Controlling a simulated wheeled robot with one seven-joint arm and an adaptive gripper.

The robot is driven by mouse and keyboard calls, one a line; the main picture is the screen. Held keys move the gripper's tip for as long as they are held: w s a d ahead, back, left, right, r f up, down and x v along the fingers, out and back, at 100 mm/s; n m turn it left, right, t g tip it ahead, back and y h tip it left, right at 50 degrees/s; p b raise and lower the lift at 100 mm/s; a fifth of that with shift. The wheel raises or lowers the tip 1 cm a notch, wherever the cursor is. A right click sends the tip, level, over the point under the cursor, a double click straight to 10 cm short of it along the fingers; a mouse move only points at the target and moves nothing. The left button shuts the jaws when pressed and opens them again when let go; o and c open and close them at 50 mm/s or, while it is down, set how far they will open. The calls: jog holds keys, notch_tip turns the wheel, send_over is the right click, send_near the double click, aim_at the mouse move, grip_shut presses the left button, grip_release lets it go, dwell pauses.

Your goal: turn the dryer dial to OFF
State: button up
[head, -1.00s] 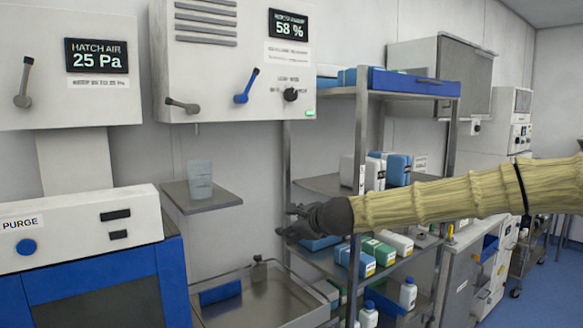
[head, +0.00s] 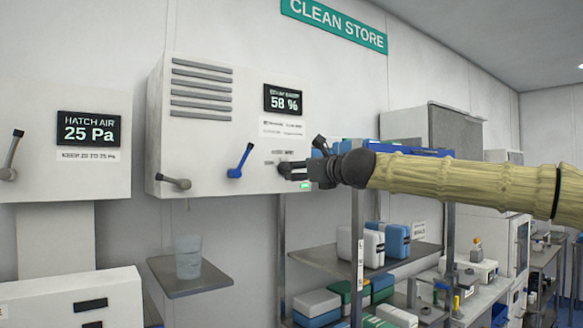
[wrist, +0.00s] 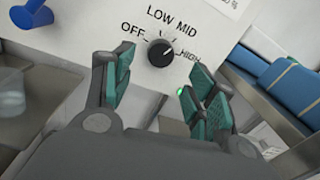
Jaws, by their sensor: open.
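The dryer (head: 205,130) is a white wall cabinet with a vent grille and a display reading 58 %. Its black round dial (wrist: 160,52) sits low on the front, ringed by the words OFF, LOW, MID and HIGH. The pale mark on the dial seems to point to the right, towards HIGH. My gripper (wrist: 157,82) is open, its green-padded fingers either side of the dial in the wrist view, with the dial ahead of them and apparently untouched. In the head view my gripper (head: 296,171) is at the dryer's lower right and mostly hides the dial.
A blue lever (head: 240,161) and a grey lever (head: 174,183) are left of the dial. A small shelf (head: 190,277) with a clear cup (head: 188,258) is below. A metal rack (head: 340,262) with boxes stands to the right, close under my arm.

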jog(key=p+x, duration=0.1)
jog(key=x, duration=0.4)
jog(key=shift+w+a+p, duration=0.1)
jog(key=shift+w+p, duration=0.2)
jog(key=shift+w, duration=0.05)
jog(key=shift+c, duration=0.5)
jog(key=c, duration=0.9)
